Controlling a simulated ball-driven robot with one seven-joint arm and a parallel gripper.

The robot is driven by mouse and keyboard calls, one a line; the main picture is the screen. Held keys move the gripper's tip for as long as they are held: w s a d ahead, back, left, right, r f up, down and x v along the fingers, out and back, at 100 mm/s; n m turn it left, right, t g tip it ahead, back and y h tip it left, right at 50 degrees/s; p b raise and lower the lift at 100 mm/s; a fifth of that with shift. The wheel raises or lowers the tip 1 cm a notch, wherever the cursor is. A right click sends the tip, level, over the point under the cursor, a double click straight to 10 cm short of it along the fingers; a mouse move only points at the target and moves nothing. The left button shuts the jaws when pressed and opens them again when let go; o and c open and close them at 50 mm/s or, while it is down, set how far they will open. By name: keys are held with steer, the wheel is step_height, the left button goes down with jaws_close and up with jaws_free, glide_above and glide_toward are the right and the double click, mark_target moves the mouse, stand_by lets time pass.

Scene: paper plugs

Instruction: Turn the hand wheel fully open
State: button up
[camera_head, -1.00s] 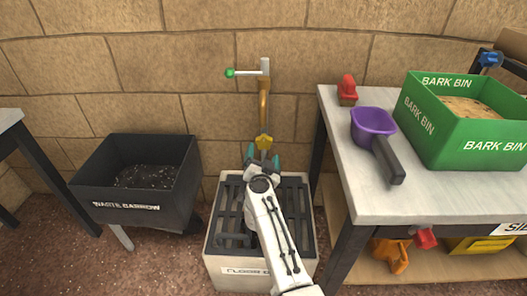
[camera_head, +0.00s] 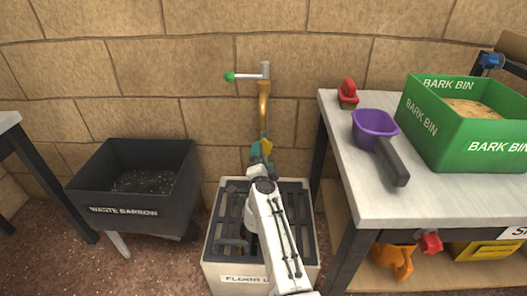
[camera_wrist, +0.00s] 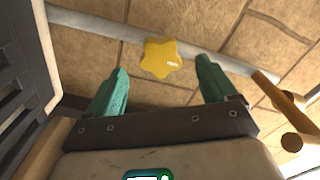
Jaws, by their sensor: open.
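The hand wheel (camera_wrist: 160,58) is a yellow star-shaped knob on a grey pipe (camera_wrist: 100,25) in the wrist view. It also shows in the head view (camera_head: 267,146), partly hidden by my gripper (camera_head: 261,157). My gripper's teal fingers are open in the wrist view (camera_wrist: 162,66), one on each side of the wheel in the picture. I see a gap between each finger and the wheel, and nothing is held. I cannot tell how close the fingertips are in depth.
A brass tap (camera_head: 264,103) with a green-knobbed lever (camera_head: 230,77) stands above. A floor drain box (camera_head: 236,279) is below. A waste barrow (camera_head: 124,211) stands left. The bench (camera_head: 440,208) at right carries a purple scoop (camera_head: 374,122) and green bark bin (camera_head: 485,147).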

steer(key=m, duration=0.3)
steer(key=shift+m, duration=0.4)
steer(key=m, duration=0.4)
steer(key=shift+m, duration=0.4)
steer(key=m, duration=0.4)
steer(key=shift+m, duration=0.4)
steer(key=m, duration=0.4)
steer(key=shift+c, duration=0.4)
jaws_close()
steer(key=shift+r, duration=0.1)
